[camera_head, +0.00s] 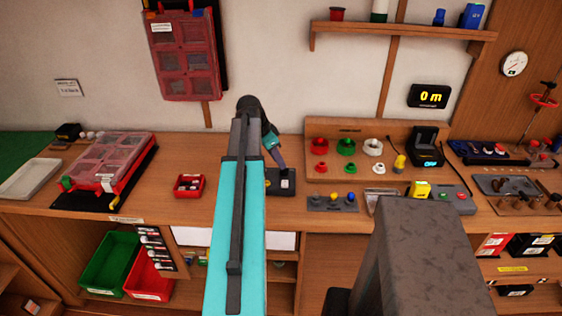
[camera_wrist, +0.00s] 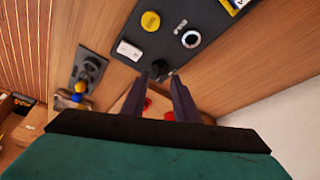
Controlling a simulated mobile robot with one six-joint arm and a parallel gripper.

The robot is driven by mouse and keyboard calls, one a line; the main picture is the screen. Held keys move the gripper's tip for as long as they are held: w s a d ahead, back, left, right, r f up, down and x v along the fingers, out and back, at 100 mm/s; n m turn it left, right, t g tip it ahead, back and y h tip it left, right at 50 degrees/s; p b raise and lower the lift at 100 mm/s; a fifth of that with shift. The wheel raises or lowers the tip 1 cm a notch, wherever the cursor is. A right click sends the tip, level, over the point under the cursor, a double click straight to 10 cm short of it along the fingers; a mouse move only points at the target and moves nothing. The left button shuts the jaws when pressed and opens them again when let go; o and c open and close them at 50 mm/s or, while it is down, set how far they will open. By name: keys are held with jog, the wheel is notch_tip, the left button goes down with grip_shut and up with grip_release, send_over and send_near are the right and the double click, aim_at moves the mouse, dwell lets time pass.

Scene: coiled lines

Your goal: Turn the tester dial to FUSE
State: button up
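In the wrist view a dark panel (camera_wrist: 215,32) carries a yellow round button (camera_wrist: 150,21), a white label (camera_wrist: 130,50), a white-ringed round part (camera_wrist: 190,39) and a small black knob (camera_wrist: 160,68). I see no readable FUSE mark. My gripper (camera_wrist: 160,77) has its two fingers apart, with the knob at their tips. I cannot tell whether they press on it. In the head view my gripper (camera_head: 283,165) points down at a small dark unit (camera_head: 273,187) on the bench. A black device with a lit display (camera_head: 430,161) stands further right.
A small red box (camera_head: 189,186) lies left of my gripper, and a red organizer case (camera_head: 108,160) further left. A wooden board with red, green and white parts (camera_head: 350,137) stands to the right.

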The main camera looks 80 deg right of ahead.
aim_at(284, 171)
jog(key=shift+p+x, duration=0.4)
jog(key=shift+x, duration=1.35)
